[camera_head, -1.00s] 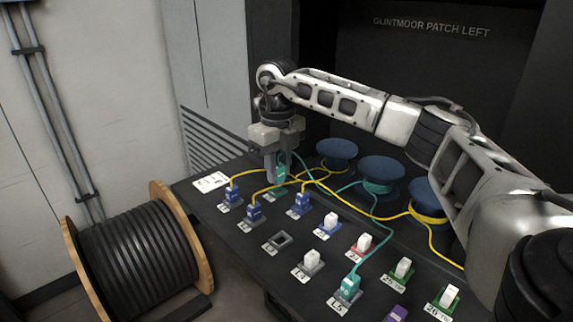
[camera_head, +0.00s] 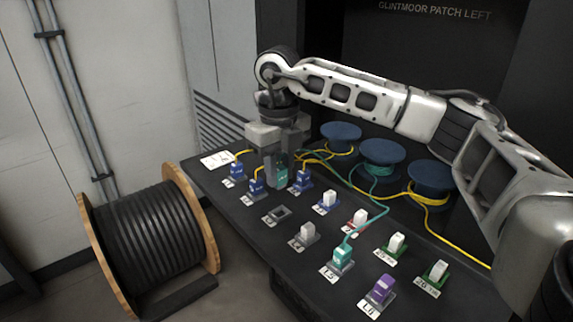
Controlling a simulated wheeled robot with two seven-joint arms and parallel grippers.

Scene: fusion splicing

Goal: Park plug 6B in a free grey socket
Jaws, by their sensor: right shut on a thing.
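My right gripper (camera_head: 276,172) is shut on a teal plug (camera_head: 282,177), between the blue plugs at the far left of the panel. I cannot read its label, and the gripper hides the panel behind it. I cannot tell how high the plug is above the panel. An empty grey socket (camera_head: 277,215) is nearer the front than the held plug. Another grey socket holds a white piece (camera_head: 306,233). My left gripper is not in view.
Blue plugs (camera_head: 236,170) (camera_head: 257,187) (camera_head: 302,179) stand close around the gripper. A seated teal plug (camera_head: 342,257) and a purple plug (camera_head: 381,289) are nearer the front. Blue spools (camera_head: 382,153) with yellow and teal cables stand behind. A cable drum (camera_head: 150,235) is at left.

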